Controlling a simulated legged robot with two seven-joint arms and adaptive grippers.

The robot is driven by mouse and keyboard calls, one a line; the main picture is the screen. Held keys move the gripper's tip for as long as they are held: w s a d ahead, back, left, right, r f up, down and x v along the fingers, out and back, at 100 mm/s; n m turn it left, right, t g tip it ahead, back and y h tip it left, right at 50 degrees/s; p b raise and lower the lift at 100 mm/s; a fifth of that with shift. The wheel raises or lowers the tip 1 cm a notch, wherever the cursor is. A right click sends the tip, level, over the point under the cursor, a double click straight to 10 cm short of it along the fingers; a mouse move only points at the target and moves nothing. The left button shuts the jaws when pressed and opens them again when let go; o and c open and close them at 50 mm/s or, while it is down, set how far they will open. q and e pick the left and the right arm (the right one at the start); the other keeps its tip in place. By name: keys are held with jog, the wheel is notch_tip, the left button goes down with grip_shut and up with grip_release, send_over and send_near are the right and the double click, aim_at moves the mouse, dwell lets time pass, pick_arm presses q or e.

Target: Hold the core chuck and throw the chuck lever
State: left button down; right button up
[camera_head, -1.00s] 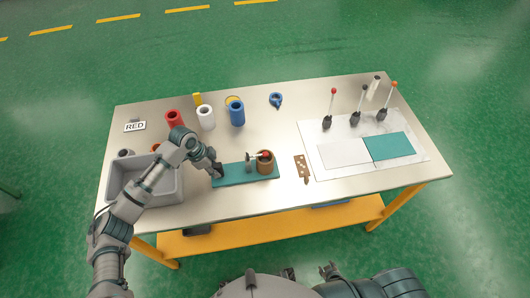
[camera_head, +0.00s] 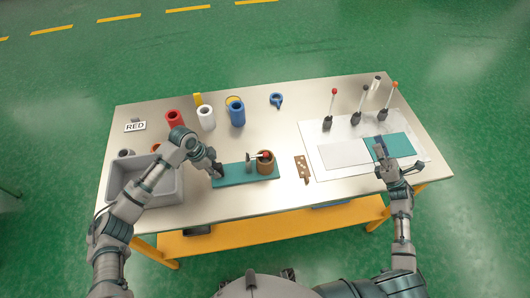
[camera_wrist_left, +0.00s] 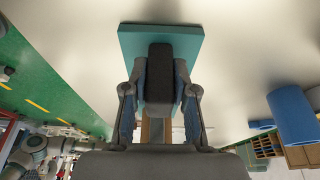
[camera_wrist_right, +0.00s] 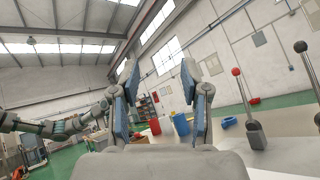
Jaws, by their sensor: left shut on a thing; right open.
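The core chuck has a teal base plate (camera_head: 232,175) on the table, with a brown core (camera_head: 266,167) at its right end. My left gripper (camera_head: 216,170) is shut on a dark block at the plate's left end. The left wrist view shows this dark block (camera_wrist_left: 160,65) between both fingers, above the teal plate (camera_wrist_left: 195,42). My right gripper (camera_head: 392,153) is raised over the right side of the table, apart from the chuck. It is open and empty in the right wrist view (camera_wrist_right: 160,80).
A grey bin (camera_head: 170,190) stands at left. Red (camera_head: 174,118), white (camera_head: 206,118) and blue (camera_head: 237,114) rolls stand behind the chuck. A brown perforated plate (camera_head: 302,168) lies right of it. Upright levers (camera_head: 357,105) stand on the white board at back right.

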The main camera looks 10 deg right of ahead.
jog(key=w+a+n+g+y, duration=0.3)
jog(key=a+n+g, duration=0.2)
jog(key=a+g, duration=0.15)
jog(key=w+a+n+g+y, duration=0.3)
jog(key=a+n+g, duration=0.2)
jog(key=a+g, duration=0.15)
jog(key=n+g+h, duration=0.6)
jog(key=g+h, duration=0.2)
jog(key=g, duration=0.1)
send_near(266, 153)
jog(key=x, duration=1)
jog(key=shift+a+f, duration=0.15)
jog(key=shift+a, duration=0.15)
jog(key=shift+d, duration=0.1)
grip_shut()
